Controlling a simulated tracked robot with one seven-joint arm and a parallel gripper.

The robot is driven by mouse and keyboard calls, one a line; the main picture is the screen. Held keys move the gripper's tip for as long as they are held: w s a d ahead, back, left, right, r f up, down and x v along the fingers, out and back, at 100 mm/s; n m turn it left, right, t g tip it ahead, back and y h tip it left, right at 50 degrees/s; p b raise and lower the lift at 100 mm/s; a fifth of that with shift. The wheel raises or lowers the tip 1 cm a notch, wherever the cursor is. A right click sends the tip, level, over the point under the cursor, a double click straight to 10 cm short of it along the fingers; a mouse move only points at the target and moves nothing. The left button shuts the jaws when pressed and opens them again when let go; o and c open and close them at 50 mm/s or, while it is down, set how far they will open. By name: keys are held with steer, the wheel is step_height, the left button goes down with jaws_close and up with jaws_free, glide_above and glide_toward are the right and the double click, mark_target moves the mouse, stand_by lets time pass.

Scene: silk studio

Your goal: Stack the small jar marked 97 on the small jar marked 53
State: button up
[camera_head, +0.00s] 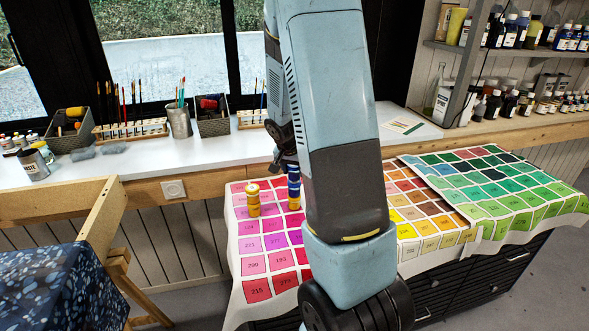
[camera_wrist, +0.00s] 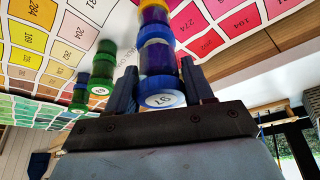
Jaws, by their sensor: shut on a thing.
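In the wrist view the small jar marked 97 (camera_wrist: 160,99) has a blue lid and a purple body. My gripper (camera_wrist: 161,76) is shut on it, one finger on each side. Directly beyond it, in line, shows another blue lid with a purple body (camera_wrist: 155,33), then yellow at the picture's edge. I cannot tell whether jar 97 touches what is below. In the head view this blue column (camera_head: 294,188) stands upright with an orange band at its base; my arm hides most of my gripper. No label 53 is readable.
A yellow-orange jar stack (camera_head: 253,200) stands just left of the column on the numbered colour chart (camera_head: 236,232). Green-lidded jars (camera_wrist: 98,88) and another green-blue stack (camera_wrist: 80,97) stand close by in the wrist view. Brush holders (camera_head: 179,121) line the white windowsill.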

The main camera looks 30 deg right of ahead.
steer(key=shift+f, duration=0.5)
stand_by(0.3)
steer(key=o, duration=1.2)
steer(key=shift+c, duration=0.2)
steer(key=shift+r, duration=0.1)
steer(key=v, duration=1.3)
steer(key=shift+r, duration=0.2)
steer(key=shift+a, duration=0.1)
